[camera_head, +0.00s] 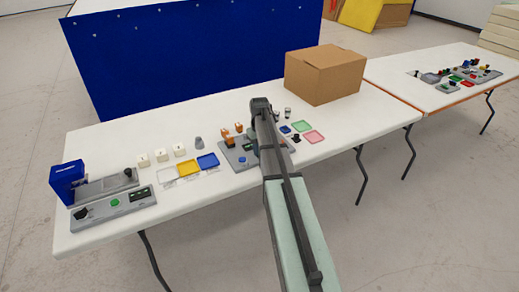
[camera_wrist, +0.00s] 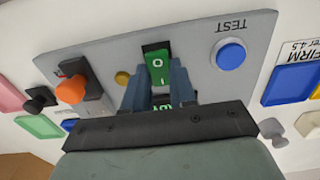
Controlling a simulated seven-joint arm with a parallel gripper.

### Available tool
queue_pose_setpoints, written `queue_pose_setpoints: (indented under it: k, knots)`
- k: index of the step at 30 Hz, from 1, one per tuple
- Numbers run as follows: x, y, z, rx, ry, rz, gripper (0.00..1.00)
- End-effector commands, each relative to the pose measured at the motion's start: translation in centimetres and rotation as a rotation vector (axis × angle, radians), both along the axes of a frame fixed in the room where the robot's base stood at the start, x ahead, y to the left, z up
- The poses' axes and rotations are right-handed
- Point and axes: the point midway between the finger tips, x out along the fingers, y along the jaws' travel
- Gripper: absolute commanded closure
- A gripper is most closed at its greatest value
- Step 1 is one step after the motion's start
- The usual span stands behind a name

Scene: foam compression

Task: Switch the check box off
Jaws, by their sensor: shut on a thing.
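The check box is a grey panel (camera_wrist: 105,50) seen close up in the wrist view. It carries a green rocker switch (camera_wrist: 157,63) with white 0 and line marks, and a round blue button (camera_wrist: 231,55) beside the word TEST. My gripper (camera_wrist: 161,82) is at the rocker switch, its two fingers shut on it from either side. The switch's lower part is partly hidden by the fingers. Another green part with white marks shows lower down between the fingers. In the head view the check box (camera_head: 232,154) is partly covered by my arm, and the switch is hidden there.
Orange-topped parts (camera_wrist: 70,89) stand close beside the gripper. Yellow and blue trays (camera_head: 207,161) lie left of the check box, and pink and green trays (camera_head: 313,137) lie right. A cardboard box (camera_head: 325,75) stands behind. The table's front edge is mostly clear.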

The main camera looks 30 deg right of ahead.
Motion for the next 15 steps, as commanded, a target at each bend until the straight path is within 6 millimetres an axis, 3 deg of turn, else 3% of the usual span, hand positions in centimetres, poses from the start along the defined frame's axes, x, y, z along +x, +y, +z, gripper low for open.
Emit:
queue_pose_setpoints:
  k: [3,8,15]
  knots:
    - [0.01,-0.02,0.01,0.0,0.0,0.0,1.0]
    - [-0.16,0.01,-0.01,0.0,-0.012,0.0,1.0]
    - [-0.92,0.11,-0.06,0.0,-0.167,0.0,1.0]
